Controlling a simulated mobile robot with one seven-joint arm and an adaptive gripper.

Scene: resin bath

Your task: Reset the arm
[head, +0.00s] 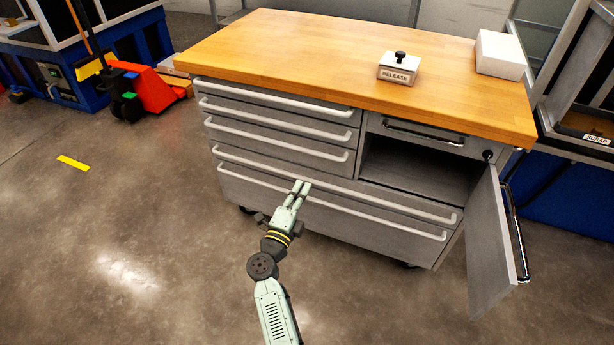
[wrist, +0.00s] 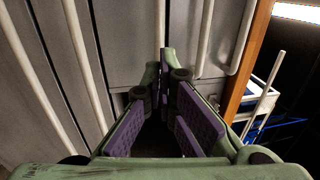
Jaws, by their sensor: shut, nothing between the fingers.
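My arm (head: 275,308) reaches forward from the bottom of the head view. My gripper (head: 301,186) is shut and empty, in front of the grey drawer fronts of the workbench. In the wrist view my gripper (wrist: 163,65) shows green fingers with purple inner pads, the tips together. The drawer fronts (wrist: 125,45) and their pale bar handles lie beyond the fingertips. I cannot tell whether the fingertips touch the cabinet.
The workbench (head: 290,45) has a wooden top with a RELEASE button box (head: 399,67) and a white block (head: 500,54). Its cabinet door (head: 488,245) stands open at the right, by an empty compartment (head: 420,170). A red pallet truck (head: 150,92) stands far left. Floor (head: 130,230) at left is clear.

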